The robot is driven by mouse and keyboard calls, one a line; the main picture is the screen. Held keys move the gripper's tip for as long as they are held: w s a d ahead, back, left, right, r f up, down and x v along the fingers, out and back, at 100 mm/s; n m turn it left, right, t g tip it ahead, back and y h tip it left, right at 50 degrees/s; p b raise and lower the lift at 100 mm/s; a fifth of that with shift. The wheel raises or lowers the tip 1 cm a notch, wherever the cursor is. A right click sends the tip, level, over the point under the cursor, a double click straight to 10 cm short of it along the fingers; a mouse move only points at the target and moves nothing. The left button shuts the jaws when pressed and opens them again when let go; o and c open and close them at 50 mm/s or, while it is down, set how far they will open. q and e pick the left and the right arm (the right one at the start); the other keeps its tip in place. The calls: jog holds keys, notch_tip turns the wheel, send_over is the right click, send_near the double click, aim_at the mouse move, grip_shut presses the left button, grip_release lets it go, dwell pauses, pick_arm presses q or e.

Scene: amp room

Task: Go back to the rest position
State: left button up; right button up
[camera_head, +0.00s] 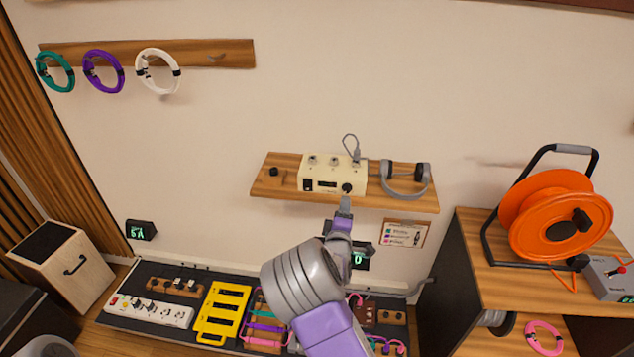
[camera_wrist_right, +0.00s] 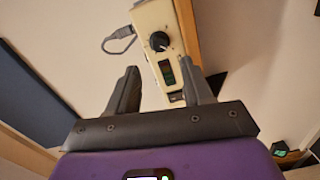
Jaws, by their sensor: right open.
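My right gripper (camera_head: 345,203) is just below and in front of the wall shelf (camera_head: 405,200). In the right wrist view its two fingers (camera_wrist_right: 162,74) are apart with nothing held between them. The cream box (camera_head: 322,176), with a black knob and small display, stands on that shelf. The box also shows beyond the fingers in the wrist view (camera_wrist_right: 158,22), its lower end partly behind the right finger. I cannot tell how far the fingertips are from it. My right arm reaches up from the bottom of the head view. My left gripper is out of sight.
Headphones (camera_head: 406,180) lie on the shelf's right end. An orange cable reel (camera_head: 555,215) stands on the wooden cabinet at right.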

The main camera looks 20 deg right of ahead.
jog(key=s+a+f+m+g+y, duration=0.25)
jog(key=s+f, duration=0.25)
jog(key=f, duration=0.4)
jog(key=s+a+f+m+g+y, duration=0.2)
jog(key=s+f+g, duration=0.15)
jog(key=f, duration=0.45)
jog(key=s+a+f+m+g+y, duration=0.25)
jog(key=s+f, duration=0.35)
jog(key=f, duration=0.3)
jog(key=s+a+f+m+g+y, duration=0.2)
jog(key=s+a+g+y, duration=0.1)
jog(key=s+a, duration=0.6)
jog(key=s+a+f+m+g+y, duration=0.2)
jog(key=s+a+m+g+y, duration=0.1)
jog(key=s+a, duration=0.6)
jog(key=shift+a+f+y, duration=0.15)
jog(key=shift+a+y, duration=0.1)
jog(key=shift+y, duration=0.15)
